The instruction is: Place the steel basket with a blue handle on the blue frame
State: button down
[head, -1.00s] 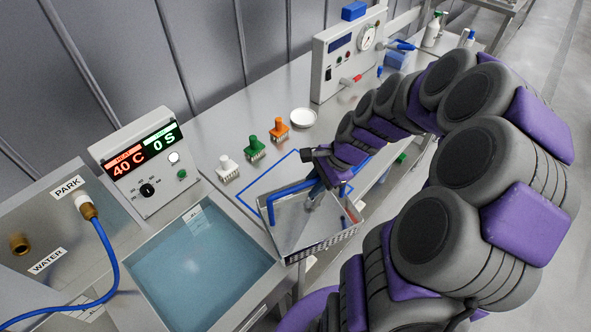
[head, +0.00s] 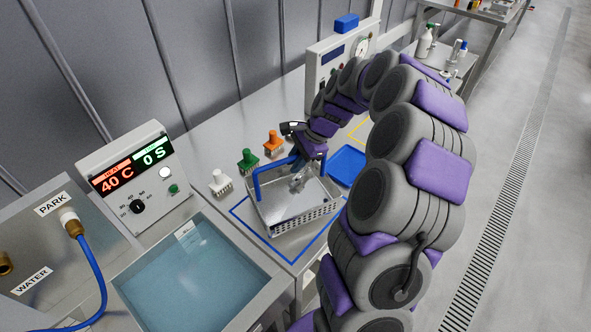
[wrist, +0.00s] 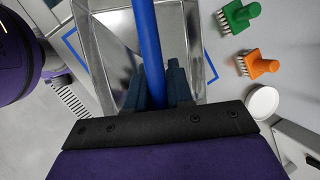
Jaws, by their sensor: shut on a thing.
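The steel basket (head: 285,212) has perforated sides and a blue handle (head: 257,184). In the head view it is over the area outlined by the blue frame (head: 322,243), whose lines show in front of it and to its left. I cannot tell whether its bottom touches the surface. My gripper (head: 303,168) is at the basket's far side, shut on the handle. In the wrist view the blue handle (wrist: 146,45) runs between the dark fingers (wrist: 163,85), with the shiny basket interior (wrist: 105,45) below and part of the blue frame (wrist: 211,62) beside it.
White (head: 220,182), green (head: 248,160) and orange (head: 272,142) brushes stand behind the basket. A water bath (head: 195,270) lies front left, with a control box (head: 135,180) behind it. A blue tray (head: 348,165) is to the right.

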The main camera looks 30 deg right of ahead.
jog(key=f, duration=0.1)
jog(key=f+b, duration=0.1)
jog(key=f, duration=0.1)
jog(key=shift+a+f, duration=0.1)
jog(key=shift+a, duration=0.3)
jog(key=c, duration=1.1)
grip_release()
jog(key=shift+d, duration=0.25)
jog(key=shift+c, duration=0.2)
jog(key=shift+o, duration=0.7)
jog(key=shift+a, duration=0.1)
